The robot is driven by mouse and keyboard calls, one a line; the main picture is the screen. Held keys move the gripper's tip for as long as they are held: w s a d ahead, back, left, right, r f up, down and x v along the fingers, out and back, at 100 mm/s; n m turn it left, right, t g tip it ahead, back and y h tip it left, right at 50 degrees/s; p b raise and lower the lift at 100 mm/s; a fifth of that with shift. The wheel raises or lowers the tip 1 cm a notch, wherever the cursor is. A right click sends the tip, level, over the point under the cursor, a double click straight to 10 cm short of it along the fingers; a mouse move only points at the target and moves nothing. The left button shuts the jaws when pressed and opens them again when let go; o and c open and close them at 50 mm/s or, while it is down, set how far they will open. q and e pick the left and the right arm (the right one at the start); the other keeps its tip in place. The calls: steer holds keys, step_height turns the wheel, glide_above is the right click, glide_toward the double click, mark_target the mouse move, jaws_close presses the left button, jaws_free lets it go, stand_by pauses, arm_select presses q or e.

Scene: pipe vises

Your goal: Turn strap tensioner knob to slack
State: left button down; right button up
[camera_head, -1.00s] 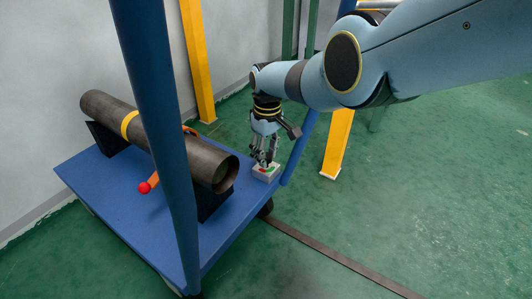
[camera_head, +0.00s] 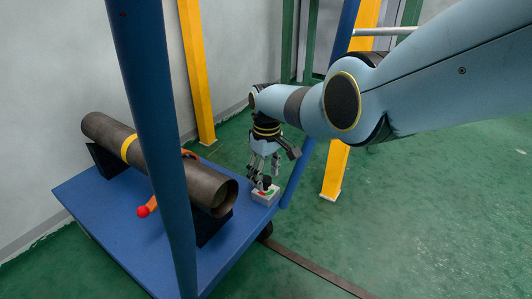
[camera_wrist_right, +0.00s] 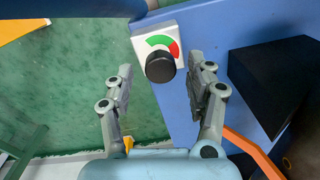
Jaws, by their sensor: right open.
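The black round knob (camera_wrist_right: 160,67) sits on a white box (camera_wrist_right: 143,42) with a green and red dial arc, seen in the right wrist view. In the head view the white box (camera_head: 267,198) stands at the right corner of the blue cart, with the knob partly hidden by the fingers. My right gripper (camera_wrist_right: 161,70) is open, its fingers on either side of the knob in the picture, with gaps on both sides. In the head view the right gripper (camera_head: 264,180) points down just over the box; contact cannot be told. My left gripper is not in view.
A dark pipe (camera_head: 170,164) with a yellow band lies on black supports on the blue cart (camera_head: 110,222). A red ball (camera_head: 143,211) on an orange lever sits beside it. A blue upright stands in front; yellow posts (camera_head: 196,80) stand behind.

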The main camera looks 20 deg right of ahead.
mark_target(266, 178)
step_height(266, 178, up, 11)
steer(key=shift+d, duration=0.15)
stand_by(0.4)
